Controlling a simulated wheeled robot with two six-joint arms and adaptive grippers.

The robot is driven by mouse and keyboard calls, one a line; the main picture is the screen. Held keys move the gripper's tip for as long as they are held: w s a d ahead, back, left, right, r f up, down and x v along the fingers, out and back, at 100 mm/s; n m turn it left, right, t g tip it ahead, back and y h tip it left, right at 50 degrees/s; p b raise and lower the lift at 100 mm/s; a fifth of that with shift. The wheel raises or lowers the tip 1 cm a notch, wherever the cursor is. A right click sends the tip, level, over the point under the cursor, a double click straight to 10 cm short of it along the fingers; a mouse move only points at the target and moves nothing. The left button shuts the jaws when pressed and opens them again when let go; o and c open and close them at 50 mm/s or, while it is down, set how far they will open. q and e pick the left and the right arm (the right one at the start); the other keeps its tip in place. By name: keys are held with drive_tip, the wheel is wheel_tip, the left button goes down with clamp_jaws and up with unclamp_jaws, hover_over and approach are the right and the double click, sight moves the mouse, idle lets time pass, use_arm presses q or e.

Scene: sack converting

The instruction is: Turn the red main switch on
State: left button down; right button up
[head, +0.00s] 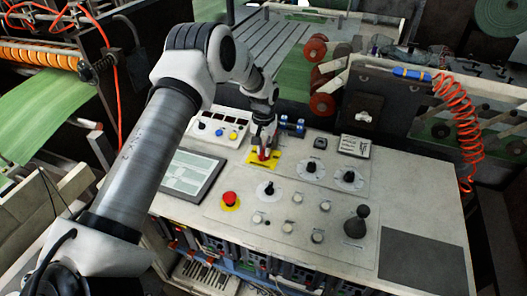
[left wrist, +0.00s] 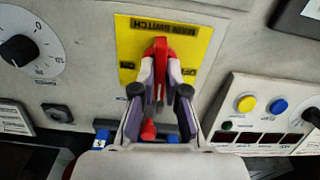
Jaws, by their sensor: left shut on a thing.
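The red main switch (left wrist: 160,48) sits on a yellow plate (left wrist: 195,42) marked MAIN SWITCH in the left wrist view. ON is lettered to the left of the handle and OFF to its right. The handle stands roughly upright in that picture, between the two words. My left gripper (left wrist: 160,82) is shut on the red handle, with a finger on each side. In the head view, my left gripper (head: 264,148) comes down from above onto the switch, and the yellow plate (head: 256,161) shows around it. The fingers hide part of the handle. My right gripper is not in view.
The grey console (head: 420,200) also carries a red emergency button (head: 230,199), a screen (head: 190,174), black dials (head: 311,167) and a joystick (head: 357,221). A small button box (head: 219,130) stands left of the switch. Blue connectors (head: 292,127) lie just behind it.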

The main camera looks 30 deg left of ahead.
use_arm(q)
drive_tip(key=m, duration=0.2)
drive_tip(key=m+b, duration=0.1)
drive_tip(key=m, duration=0.2)
drive_tip(key=shift+s+f+m+b, duration=0.15)
drive_tip(key=shift+f+m+b, duration=0.15)
drive_tip(key=shift+f+b, duration=0.1)
drive_tip(key=shift+r+m+b, duration=0.1)
drive_tip(key=shift+m+b, duration=0.35)
drive_tip(key=shift+m, duration=1.75)
drive_tip(key=c, duration=1.2)
unclamp_jaws()
drive_tip(key=shift+w, duration=0.25)
wheel_tip(320, 180, up, 12)
